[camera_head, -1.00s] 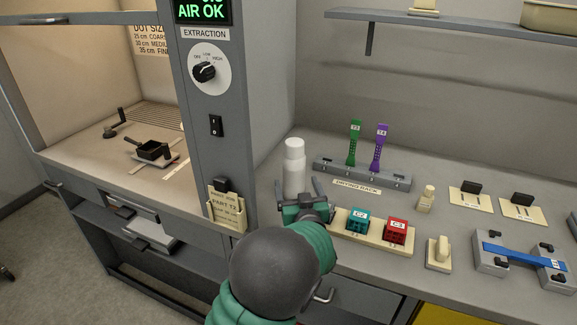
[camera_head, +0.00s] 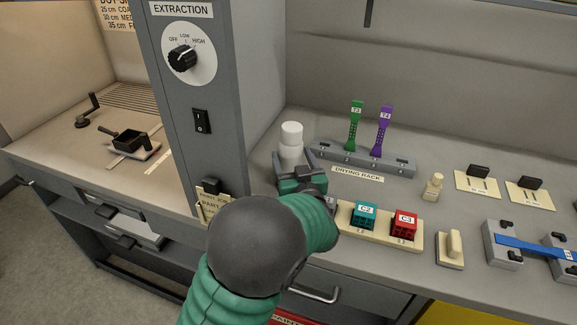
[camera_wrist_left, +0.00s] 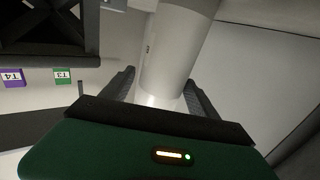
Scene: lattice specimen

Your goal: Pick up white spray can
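The white spray can (camera_head: 291,136) stands upright on the bench, left of the drying rack. In the left wrist view the can (camera_wrist_left: 178,45) rises between the two dark fingers. My left gripper (camera_head: 296,163) is open, with one finger on each side of the can's lower body. In the wrist view the left gripper (camera_wrist_left: 160,86) shows a gap at the left finger; I cannot tell whether the right finger touches. The gripper and arm hide the can's base in the head view. My right gripper is not in view.
The drying rack (camera_head: 340,158) holds a green tool (camera_head: 354,128) and a purple tool (camera_head: 381,132). A cream tray with a teal block (camera_head: 364,214) and a red block (camera_head: 403,224) lies right of my forearm. The grey extraction column (camera_head: 196,155) stands close on the left.

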